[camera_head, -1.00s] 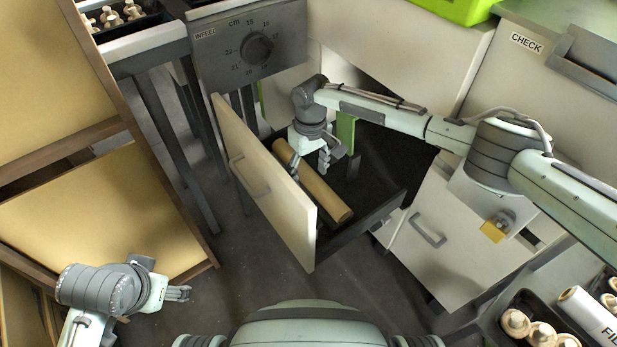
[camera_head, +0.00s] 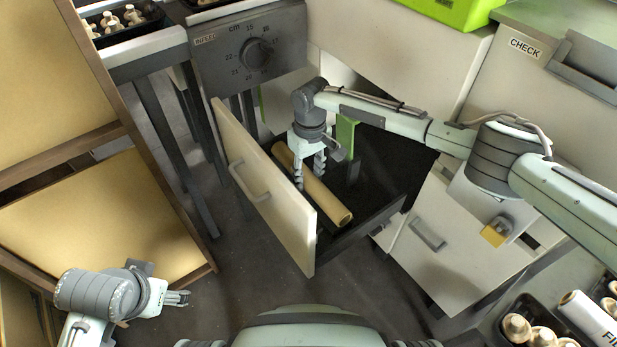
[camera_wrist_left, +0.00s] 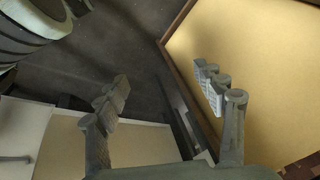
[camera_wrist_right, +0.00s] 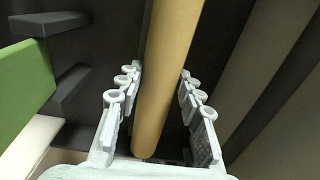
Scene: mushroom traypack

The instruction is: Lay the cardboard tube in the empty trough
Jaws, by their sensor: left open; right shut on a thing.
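The tan cardboard tube (camera_head: 337,207) lies lengthwise inside the open drawer (camera_head: 370,222), close behind its pale front panel. My right gripper (camera_head: 309,179) reaches down into the drawer and is shut on the tube. In the right wrist view the tube (camera_wrist_right: 166,70) runs between the two rows of fingers. I cannot tell whether the tube still touches the drawer floor. My left gripper (camera_head: 182,298) is open and empty at the lower left, clear of the drawer; its spread fingers also show in the left wrist view (camera_wrist_left: 165,82). I cannot make out the empty trough for certain.
A green upright piece (camera_head: 346,133) stands in the drawer beside my right gripper. A grey dial panel (camera_head: 248,48) is behind. Tan boards with brown frames (camera_head: 100,215) fill the left. A black tray of mushrooms (camera_head: 510,305) and a white roll (camera_head: 588,318) are at lower right.

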